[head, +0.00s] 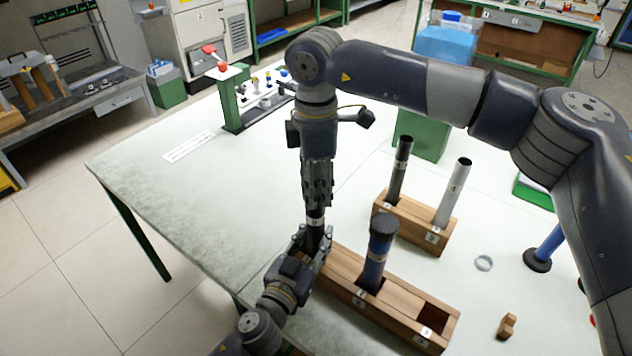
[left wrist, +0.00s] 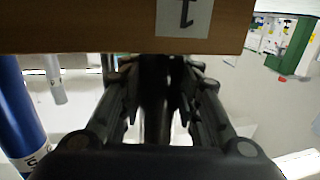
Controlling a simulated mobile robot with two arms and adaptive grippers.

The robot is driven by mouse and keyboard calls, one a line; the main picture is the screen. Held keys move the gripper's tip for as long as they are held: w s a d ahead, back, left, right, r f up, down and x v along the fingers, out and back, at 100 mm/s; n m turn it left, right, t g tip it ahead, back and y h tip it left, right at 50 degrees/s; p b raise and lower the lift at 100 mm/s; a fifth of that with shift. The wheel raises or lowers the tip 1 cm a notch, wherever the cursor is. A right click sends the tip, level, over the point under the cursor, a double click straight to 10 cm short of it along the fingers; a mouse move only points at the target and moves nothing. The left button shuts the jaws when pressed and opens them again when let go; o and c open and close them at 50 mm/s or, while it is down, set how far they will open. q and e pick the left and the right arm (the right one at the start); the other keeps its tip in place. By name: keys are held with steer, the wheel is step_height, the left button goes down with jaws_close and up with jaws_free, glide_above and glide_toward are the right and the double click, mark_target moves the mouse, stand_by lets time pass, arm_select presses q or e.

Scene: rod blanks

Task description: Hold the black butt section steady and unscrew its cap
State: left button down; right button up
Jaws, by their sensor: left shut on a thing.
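The black butt section (head: 315,223) stands upright at the left end of the front wooden rack, with a pale band near its upper part. My left gripper (head: 312,245) is shut around it low down, close to the rack. In the left wrist view the dark section (left wrist: 155,100) shows between the two fingers of my left gripper (left wrist: 157,112). My right gripper (head: 317,198) points straight down over the top of the section, in line with it. Its fingers hide the cap, and I cannot tell whether they grip it.
The front wooden rack (head: 388,308) also holds a blue section with a dark cap (head: 378,262). A second rack (head: 410,222) holds a black tube (head: 400,168) and a grey tube (head: 453,193). A ring (head: 484,263) and a small wooden piece (head: 507,326) lie to the right.

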steer(key=n, duration=0.6)
steer(key=shift+w+n, duration=0.1)
steer(key=shift+n, duration=0.3)
steer(key=n, duration=0.4)
steer(key=shift+n, duration=0.4)
steer(key=n, duration=0.7)
steer(key=shift+a+n, duration=0.1)
steer(key=shift+n, duration=0.3)
steer(key=n, duration=0.3)
steer(key=shift+r, duration=0.1)
steer(key=n, duration=0.6)
steer(key=shift+n, duration=0.3)
steer(key=n, duration=1.2)
steer(key=shift+n, duration=0.3)
steer(key=n, duration=0.6)
steer(key=shift+n, duration=0.3)
steer(key=n, duration=0.5)
steer(key=shift+n, duration=0.4)
steer(key=shift+r, duration=0.2)
